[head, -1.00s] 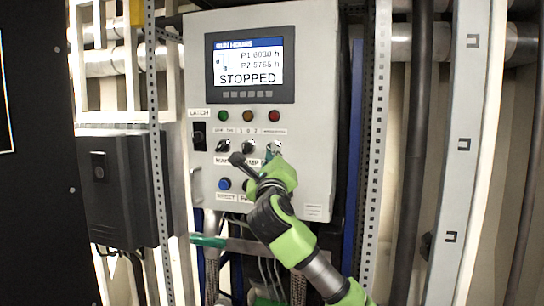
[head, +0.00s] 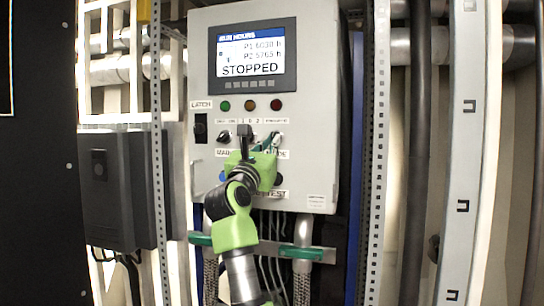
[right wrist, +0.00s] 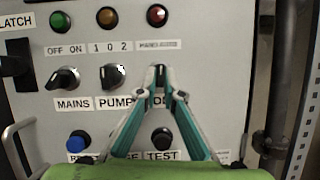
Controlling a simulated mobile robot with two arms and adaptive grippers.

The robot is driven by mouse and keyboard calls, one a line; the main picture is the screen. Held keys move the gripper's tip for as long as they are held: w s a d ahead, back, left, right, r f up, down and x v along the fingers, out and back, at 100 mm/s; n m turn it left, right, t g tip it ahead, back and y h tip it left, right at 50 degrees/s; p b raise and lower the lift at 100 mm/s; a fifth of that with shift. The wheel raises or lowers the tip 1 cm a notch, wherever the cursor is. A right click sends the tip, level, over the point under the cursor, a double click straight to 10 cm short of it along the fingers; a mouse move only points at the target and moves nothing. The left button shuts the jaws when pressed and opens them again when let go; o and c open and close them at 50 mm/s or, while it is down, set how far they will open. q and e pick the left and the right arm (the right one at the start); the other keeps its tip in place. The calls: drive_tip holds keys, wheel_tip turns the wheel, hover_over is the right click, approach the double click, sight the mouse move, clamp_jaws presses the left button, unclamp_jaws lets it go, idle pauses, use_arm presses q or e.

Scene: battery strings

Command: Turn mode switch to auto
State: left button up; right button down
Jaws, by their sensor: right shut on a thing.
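The mode switch (right wrist: 159,72) is the rightmost knob in the row on the grey control panel, below a small label I cannot read. My right gripper (right wrist: 160,88) is shut on it, with teal fingers meeting around the knob. Only a dark bit of the knob shows between the fingertips, so its position cannot be told. The MODE label below is partly hidden by the fingers. In the head view my right gripper (head: 270,142) reaches up to the panel from below. My left gripper is not in view.
The MAINS knob (right wrist: 64,79) and PUMP knob (right wrist: 112,76) sit left of the mode switch. A blue button (right wrist: 78,141) and a black TEST button (right wrist: 162,138) are below. The screen (head: 250,54) reads STOPPED. A metal post (head: 376,150) stands right of the panel.

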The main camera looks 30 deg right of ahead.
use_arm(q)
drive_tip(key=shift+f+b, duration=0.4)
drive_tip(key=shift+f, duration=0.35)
use_arm(e)
drive_tip(key=shift+w+a+r+m+g+h, duration=0.1)
drive_tip(key=shift+m+g+h, duration=0.15)
drive_tip(key=shift+m+g, duration=1.05)
drive_tip(key=shift+w+a+m+g+h, duration=0.1)
drive_tip(key=shift+m+g+h, duration=0.2)
drive_tip(key=shift+m, duration=1.95)
drive_tip(key=shift+w+a+r+m+g+h, duration=0.1)
drive_tip(key=shift+m+g+h, duration=0.15)
drive_tip(key=shift+m+g, duration=1.05)
drive_tip(key=shift+d+m+t, duration=0.1)
drive_tip(key=shift+m+t, duration=0.2)
drive_tip(key=shift+m, duration=0.35)
drive_tip(key=c, duration=2.2)
unclamp_jaws()
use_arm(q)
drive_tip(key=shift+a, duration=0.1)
use_arm(e)
drive_tip(key=v, duration=0.7)
drive_tip(key=shift+s+a+f, duration=0.1)
drive_tip(key=shift+a+f, duration=0.05)
drive_tip(key=shift+a, duration=0.1)
drive_tip(key=shift+d, duration=0.1)
